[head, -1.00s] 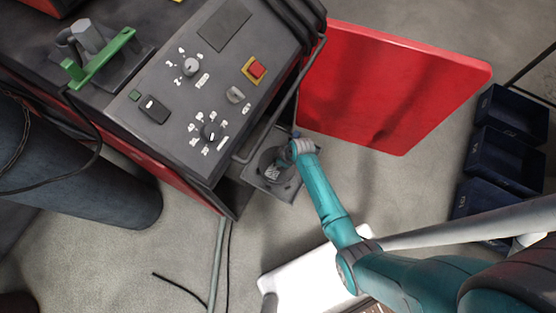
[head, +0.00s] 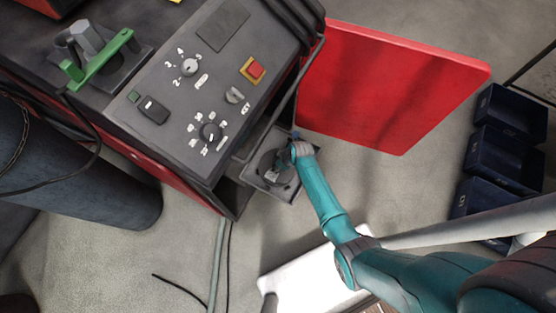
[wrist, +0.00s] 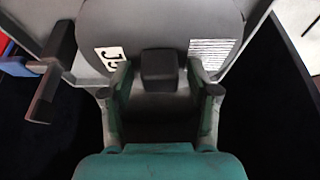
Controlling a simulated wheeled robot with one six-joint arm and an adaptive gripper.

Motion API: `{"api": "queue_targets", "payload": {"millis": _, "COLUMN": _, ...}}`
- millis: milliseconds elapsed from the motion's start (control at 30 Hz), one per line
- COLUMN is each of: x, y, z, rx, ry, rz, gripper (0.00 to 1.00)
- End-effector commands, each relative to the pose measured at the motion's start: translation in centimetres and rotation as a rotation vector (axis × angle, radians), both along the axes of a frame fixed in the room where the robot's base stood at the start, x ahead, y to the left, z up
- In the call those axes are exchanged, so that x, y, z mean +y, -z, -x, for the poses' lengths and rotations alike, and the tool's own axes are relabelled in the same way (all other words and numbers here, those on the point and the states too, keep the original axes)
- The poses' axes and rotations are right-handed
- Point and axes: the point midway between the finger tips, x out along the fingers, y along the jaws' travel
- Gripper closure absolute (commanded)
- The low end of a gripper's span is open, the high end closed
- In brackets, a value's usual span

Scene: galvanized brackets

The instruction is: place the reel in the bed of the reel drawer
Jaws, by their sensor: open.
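The reel (wrist: 160,25) is a dark grey disc with a white "JG"-like label, a striped label and a block-shaped hub (wrist: 159,68). It appears to lie in the pulled-out reel drawer (wrist: 230,75), a light grey tray. In the head view the reel (head: 268,160) shows as a dark disc inside the drawer (head: 256,181), partly hidden by my arm. My gripper (wrist: 160,88) is open, with one finger on each side of the hub and visible gaps between. Whether the reel is fully seated cannot be told.
A dark post-like handle (wrist: 55,75) stands at the drawer's left in the wrist view. The black control panel (head: 185,95) is beside the drawer, and an open red door (head: 390,90) is behind it. Dark bins (head: 505,150) stand at right.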

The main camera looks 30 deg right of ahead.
Motion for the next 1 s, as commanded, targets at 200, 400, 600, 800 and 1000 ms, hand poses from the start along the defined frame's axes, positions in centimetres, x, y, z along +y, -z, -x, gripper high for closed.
{"api": "queue_targets", "payload": {"millis": 200, "x": -0.2, "y": -1.0, "z": 0.3, "rx": -0.001, "ry": 0.001, "rz": 0.0, "gripper": 0.4}}
{"api": "queue_targets", "payload": {"millis": 400, "x": -0.9, "y": -3.8, "z": 1.2, "rx": -0.002, "ry": 0.002, "rz": 0.0, "gripper": 0.4}}
{"api": "queue_targets", "payload": {"millis": 600, "x": -1.7, "y": -7.2, "z": 2.4, "rx": -0.002, "ry": 0.003, "rz": 0.0, "gripper": 0.4}}
{"api": "queue_targets", "payload": {"millis": 800, "x": -2.4, "y": -9.9, "z": 3.3, "rx": -0.002, "ry": 0.002, "rz": 0.001, "gripper": 0.4}}
{"api": "queue_targets", "payload": {"millis": 1000, "x": -2.7, "y": -11.2, "z": 3.7, "rx": 0.0, "ry": 0.0, "rz": 0.0, "gripper": 0.4}}
